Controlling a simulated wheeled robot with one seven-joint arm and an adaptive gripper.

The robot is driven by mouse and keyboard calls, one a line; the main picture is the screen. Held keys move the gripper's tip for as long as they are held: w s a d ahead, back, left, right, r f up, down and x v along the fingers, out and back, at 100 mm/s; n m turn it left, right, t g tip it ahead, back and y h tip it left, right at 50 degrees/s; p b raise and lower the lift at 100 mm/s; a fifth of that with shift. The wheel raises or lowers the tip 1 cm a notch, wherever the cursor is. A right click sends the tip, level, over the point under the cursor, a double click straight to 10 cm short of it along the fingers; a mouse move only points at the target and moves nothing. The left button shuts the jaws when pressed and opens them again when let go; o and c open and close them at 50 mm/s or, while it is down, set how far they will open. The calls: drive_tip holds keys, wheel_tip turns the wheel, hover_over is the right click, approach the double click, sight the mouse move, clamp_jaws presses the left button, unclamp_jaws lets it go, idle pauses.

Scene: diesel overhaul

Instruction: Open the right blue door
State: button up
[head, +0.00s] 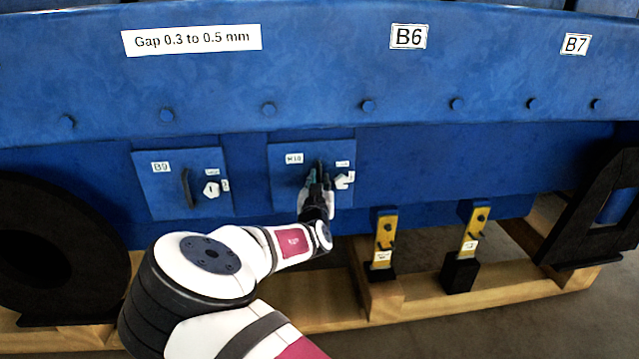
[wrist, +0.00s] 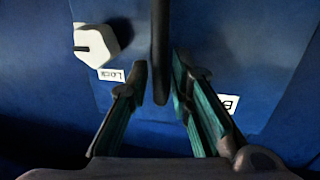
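The right blue door (head: 283,188) is flush in the blue engine side and looks closed. Its black upright handle (head: 319,166) is partly hidden by my gripper (head: 317,183). In the wrist view the handle (wrist: 160,50) comes down from the top between my fingertips (wrist: 160,82). The fingers are apart, with a visible gap on each side of the handle. A white knob (head: 342,181) sits right of the handle; it also shows at the upper left of the wrist view (wrist: 96,45). A "Lock" label (wrist: 111,75) lies near it.
The left blue door (head: 165,190) has its own handle and white knob and looks closed. Two yellow brackets (head: 385,230) (head: 473,228) stand at the lower right. A wooden frame (head: 480,294) runs below the engine.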

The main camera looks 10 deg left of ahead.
drive_tip(key=shift+w, duration=0.6)
clamp_jaws()
drive_tip(key=shift+s, duration=0.1)
